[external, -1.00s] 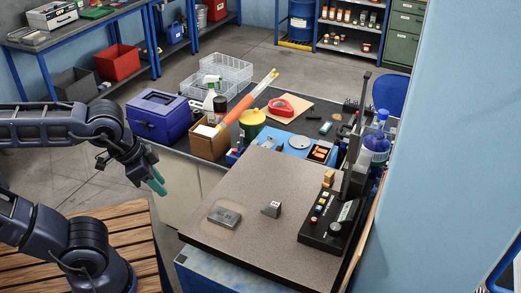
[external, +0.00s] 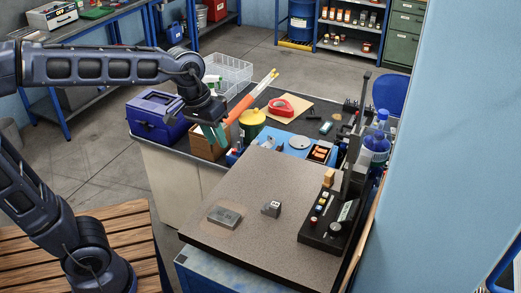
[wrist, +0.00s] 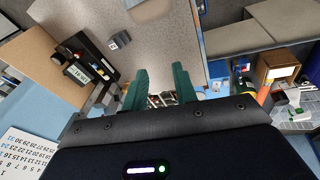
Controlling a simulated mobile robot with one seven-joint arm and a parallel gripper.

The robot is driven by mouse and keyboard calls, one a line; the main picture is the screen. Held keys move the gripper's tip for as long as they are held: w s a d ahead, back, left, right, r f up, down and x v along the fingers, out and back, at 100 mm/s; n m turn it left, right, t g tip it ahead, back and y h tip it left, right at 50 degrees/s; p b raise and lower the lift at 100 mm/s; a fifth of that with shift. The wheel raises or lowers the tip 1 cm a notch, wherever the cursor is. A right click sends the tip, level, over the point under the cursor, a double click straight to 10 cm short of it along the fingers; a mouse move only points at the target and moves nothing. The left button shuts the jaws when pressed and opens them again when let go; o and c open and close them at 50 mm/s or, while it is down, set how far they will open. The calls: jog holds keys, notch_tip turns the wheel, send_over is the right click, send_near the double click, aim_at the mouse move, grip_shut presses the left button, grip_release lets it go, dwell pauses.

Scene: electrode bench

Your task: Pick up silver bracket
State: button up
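A small grey metal piece with a dark mark on its face (external: 271,209), probably the silver bracket, stands on the speckled bench top (external: 235,190). It also shows in the wrist view (wrist: 120,40), ahead of and left of the fingers. A flat grey metal block (external: 224,217) lies to its left in the external view; I cannot rule out that this is the bracket. My gripper (external: 215,133) is up over the back left of the bench, well away from both pieces. Its green fingers (wrist: 161,88) are apart with nothing held between them.
A black control box (external: 330,222) with buttons and an upright post stands on the bench's right side. The bench top around the metal pieces is clear.

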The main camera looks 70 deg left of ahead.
jog(key=w+a+f+n, duration=0.1)
jog(key=w+a+n, duration=0.4)
jog(key=w+a, duration=0.5)
jog(key=n+h, duration=0.3)
jog(key=n, duration=1)
send_over(267, 143)
jog(key=a, duration=0.4)
notch_tip(267, 143, down, 23)
jog(key=shift+g, duration=0.3)
jog(key=x, duration=1)
jog(key=shift+s+d, duration=0.2)
jog(key=shift+s, duration=0.15)
jog(key=shift+c, duration=0.2)
grip_shut()
